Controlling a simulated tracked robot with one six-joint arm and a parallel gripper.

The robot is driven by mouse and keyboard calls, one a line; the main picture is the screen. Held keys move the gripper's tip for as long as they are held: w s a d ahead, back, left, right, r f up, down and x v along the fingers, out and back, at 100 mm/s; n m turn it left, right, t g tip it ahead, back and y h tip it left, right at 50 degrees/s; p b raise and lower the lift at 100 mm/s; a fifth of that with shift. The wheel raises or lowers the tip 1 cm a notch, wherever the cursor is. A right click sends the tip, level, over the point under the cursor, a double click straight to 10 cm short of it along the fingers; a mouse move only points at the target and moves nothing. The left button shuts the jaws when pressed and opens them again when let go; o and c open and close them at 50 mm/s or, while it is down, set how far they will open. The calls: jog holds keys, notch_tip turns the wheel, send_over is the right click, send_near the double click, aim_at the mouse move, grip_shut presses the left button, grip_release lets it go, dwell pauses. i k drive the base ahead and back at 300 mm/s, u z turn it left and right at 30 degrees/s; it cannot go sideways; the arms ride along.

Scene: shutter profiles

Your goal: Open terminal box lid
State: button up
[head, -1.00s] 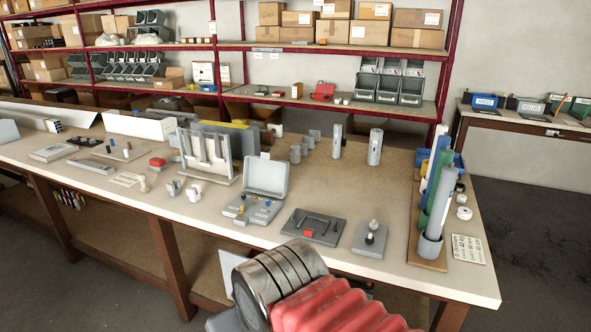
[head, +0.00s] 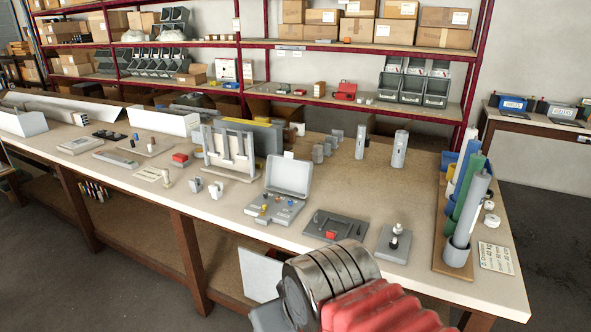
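A small grey box with its lid standing up stands near the front edge of the workbench, in the middle of the head view. It looks like the terminal box. My arm, with metal rings and a red bellows, shows at the bottom, in front of the bench and to the right of the box. My gripper's fingertips cannot be made out.
Right of the box lie a dark grey plate (head: 350,226) with a red block and a grey plate (head: 385,252) with knobs. A slotted white rack (head: 228,160) stands behind left. Upright tubes (head: 466,210) stand at the right end. Bare bench top (head: 390,180) lies behind the plates.

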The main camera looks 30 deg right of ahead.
aim_at(286, 175)
jog(key=i, duration=1)
